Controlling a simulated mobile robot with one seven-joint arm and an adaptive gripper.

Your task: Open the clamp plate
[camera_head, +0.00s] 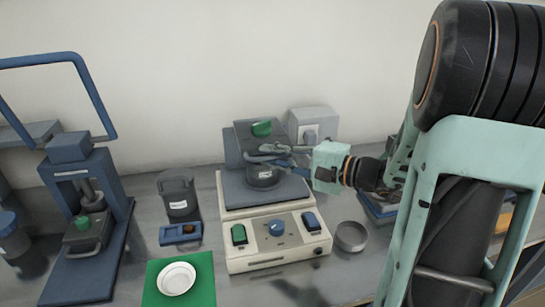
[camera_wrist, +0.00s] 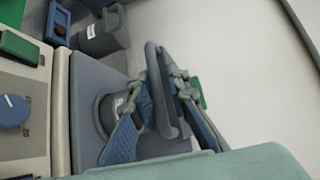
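The clamp plate (camera_head: 246,131) is a dark grey plate with a green knob (camera_head: 262,128), above a dark round pot (camera_head: 262,176) on the grey bed of a cream machine (camera_head: 277,257). In the wrist view the clamp plate (camera_wrist: 158,62) is seen nearly edge-on, with the pot (camera_wrist: 107,112) beside it. My gripper (camera_head: 268,155) reaches in from the right. In the wrist view its two blue-padded fingers (camera_wrist: 165,90) lie on opposite faces of the plate's near edge and look closed on it. The exact contact is partly hidden.
A blue press (camera_head: 70,190) stands at the left. A dark canister (camera_head: 179,196) and blue tray (camera_head: 181,234) lie left of the machine. A white dish (camera_head: 177,279) rests on a green mat (camera_head: 204,283). A round metal dish (camera_head: 351,236) sits right of the machine. A grey box (camera_head: 312,121) stands behind.

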